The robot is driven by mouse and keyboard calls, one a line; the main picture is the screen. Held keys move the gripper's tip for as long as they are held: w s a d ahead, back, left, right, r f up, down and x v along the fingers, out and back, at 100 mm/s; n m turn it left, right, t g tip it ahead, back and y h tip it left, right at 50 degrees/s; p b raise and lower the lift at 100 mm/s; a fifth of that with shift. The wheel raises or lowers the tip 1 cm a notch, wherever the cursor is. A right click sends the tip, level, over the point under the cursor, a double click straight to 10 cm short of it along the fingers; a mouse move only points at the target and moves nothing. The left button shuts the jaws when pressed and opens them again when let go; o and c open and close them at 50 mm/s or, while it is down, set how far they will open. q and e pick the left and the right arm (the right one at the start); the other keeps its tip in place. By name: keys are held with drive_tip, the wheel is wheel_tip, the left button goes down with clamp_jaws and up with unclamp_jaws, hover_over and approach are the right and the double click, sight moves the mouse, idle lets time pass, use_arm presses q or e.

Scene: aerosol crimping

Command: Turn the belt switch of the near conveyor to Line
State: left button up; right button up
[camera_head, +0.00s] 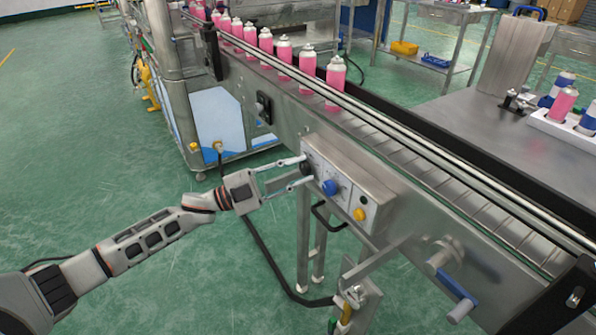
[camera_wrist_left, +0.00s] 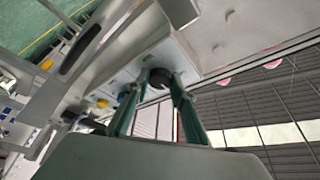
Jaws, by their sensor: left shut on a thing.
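The near conveyor's grey control box (camera_head: 340,190) is mounted on the side of the belt frame. Its black knob, the belt switch (camera_head: 306,168), is at the box's left end. A blue knob (camera_head: 329,187) and a yellow button (camera_head: 360,214) are further right on the box. My left gripper (camera_head: 307,171) reaches in from the left, its two fingers on either side of the black knob. In the left wrist view the fingertips (camera_wrist_left: 161,79) close on the black knob (camera_wrist_left: 160,84). The knob's pointer and label are too small to read. My right gripper is not in view.
Pink cans (camera_head: 283,49) stand in a row on the conveyor (camera_head: 420,160). A black handle (camera_head: 327,218) sticks out below the box, and a crank (camera_head: 450,275) is at its right. A table (camera_head: 490,130) with a white can tray stands behind. Green floor at left is free.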

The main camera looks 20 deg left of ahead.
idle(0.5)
use_arm(q)
drive_tip(key=o, duration=1)
drive_tip(key=shift+o, duration=0.5)
drive_tip(key=v, duration=1.2)
